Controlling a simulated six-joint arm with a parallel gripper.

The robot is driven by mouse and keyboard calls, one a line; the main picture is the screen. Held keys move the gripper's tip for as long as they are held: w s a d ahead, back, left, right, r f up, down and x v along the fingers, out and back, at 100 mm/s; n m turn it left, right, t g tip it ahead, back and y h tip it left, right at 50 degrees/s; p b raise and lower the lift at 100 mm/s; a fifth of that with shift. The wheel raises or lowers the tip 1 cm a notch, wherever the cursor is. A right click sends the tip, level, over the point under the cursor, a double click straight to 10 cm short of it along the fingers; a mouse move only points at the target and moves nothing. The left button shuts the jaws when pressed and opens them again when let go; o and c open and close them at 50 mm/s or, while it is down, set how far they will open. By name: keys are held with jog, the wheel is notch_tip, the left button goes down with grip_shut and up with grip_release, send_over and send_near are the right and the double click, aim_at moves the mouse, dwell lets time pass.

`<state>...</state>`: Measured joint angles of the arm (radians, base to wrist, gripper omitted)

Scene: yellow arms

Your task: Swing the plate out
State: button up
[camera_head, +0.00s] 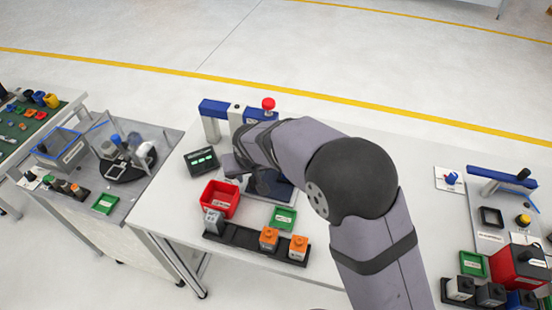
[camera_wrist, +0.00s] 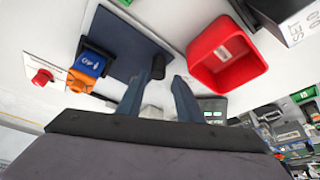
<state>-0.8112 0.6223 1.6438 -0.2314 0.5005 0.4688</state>
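In the wrist view a flat dark blue-grey plate (camera_wrist: 118,40) lies on the white table, with a black upright knob (camera_wrist: 158,66) near its edge. My gripper (camera_wrist: 158,80) has its two fingers apart, and the knob shows between the fingertips. I cannot tell whether either finger touches it. An orange block (camera_wrist: 87,64) with a blue part stands at the plate's left edge. In the head view only part of the plate (camera_head: 283,190) shows; my arm hides the rest and the knob.
A red bin (camera_wrist: 228,52) stands close right of my gripper in the wrist view. In the head view, a blue-topped frame with a red knob (camera_head: 268,104) stands behind, a dark display (camera_head: 202,160) to the left, and a black rack (camera_head: 250,243) with several blocks in front.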

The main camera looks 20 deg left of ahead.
jog(key=shift+r+p, duration=1.95)
jog(key=shift+r, duration=1.1)
jog(key=s+d+r+m+g+h, duration=0.1)
jog(key=s+d+m+h, duration=0.15)
jog(key=d, duration=1.85)
jog(key=s+d+m+g, duration=0.3)
jog(key=s+d, duration=1.2)
jog(key=d, duration=0.2)
jog(key=shift+s+f, duration=0.25)
jog(key=shift+f, duration=0.15)
